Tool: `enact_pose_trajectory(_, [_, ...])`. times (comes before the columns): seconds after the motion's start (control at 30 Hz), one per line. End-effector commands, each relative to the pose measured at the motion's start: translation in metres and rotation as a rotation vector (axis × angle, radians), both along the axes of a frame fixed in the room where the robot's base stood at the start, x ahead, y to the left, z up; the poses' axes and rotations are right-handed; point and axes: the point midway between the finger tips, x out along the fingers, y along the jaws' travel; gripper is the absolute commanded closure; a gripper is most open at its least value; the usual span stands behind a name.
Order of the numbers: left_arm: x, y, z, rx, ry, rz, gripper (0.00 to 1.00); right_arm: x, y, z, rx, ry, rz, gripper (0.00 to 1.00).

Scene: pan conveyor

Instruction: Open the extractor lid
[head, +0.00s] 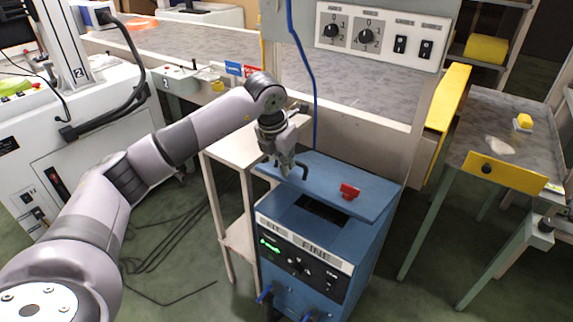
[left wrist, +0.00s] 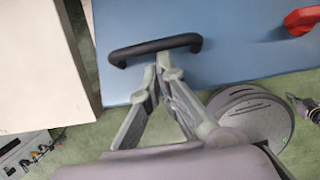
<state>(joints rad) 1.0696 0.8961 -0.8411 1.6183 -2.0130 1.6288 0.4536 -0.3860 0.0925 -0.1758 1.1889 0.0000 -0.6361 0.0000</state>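The blue extractor (head: 340,240) stands in the middle of the head view, with a flat blue lid (head: 375,190) on top. A dark opening shows below the lid's front edge, so the lid seems somewhat raised at the front. A black bar handle (left wrist: 185,41) sits near the lid's left end; its end shows beside my gripper in the head view (head: 304,173). My left gripper (head: 284,172) is at the handle. Its fingertips (left wrist: 164,66) are together at the bar's near side; whether they touch or hook it, I cannot tell. My right gripper does not show.
A red knob (head: 349,191) is on the lid. A pale stand (head: 228,150) is close at the extractor's left. A switch panel (head: 372,38) is above and behind, with a blue hose hanging down. A grey side table (head: 500,115) with a yellow item is at right.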

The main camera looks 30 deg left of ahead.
Motion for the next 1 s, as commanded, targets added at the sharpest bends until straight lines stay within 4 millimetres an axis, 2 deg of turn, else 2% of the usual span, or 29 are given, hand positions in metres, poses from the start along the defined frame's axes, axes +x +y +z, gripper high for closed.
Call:
enact_pose_trajectory(0.03, [0.004, 0.001, 0.009, -0.001, -0.024, 0.004, 1.0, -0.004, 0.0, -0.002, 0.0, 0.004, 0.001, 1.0])
enact_pose_trajectory(0.5, [0.003, 0.001, 0.01, -0.001, -0.024, 0.003, 1.0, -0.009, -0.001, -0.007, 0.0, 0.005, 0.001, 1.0])
enact_pose_trajectory(0.63, [0.002, 0.001, 0.017, -0.001, -0.025, 0.003, 1.0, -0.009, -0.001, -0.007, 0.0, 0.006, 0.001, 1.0])
enact_pose_trajectory(0.77, [-0.005, 0.002, 0.037, -0.002, -0.027, 0.003, 1.0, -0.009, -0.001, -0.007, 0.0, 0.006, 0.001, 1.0])
enact_pose_trajectory(1.0, [-0.024, 0.002, 0.084, 0.0, -0.018, 0.002, 1.0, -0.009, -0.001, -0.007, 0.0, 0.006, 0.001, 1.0])
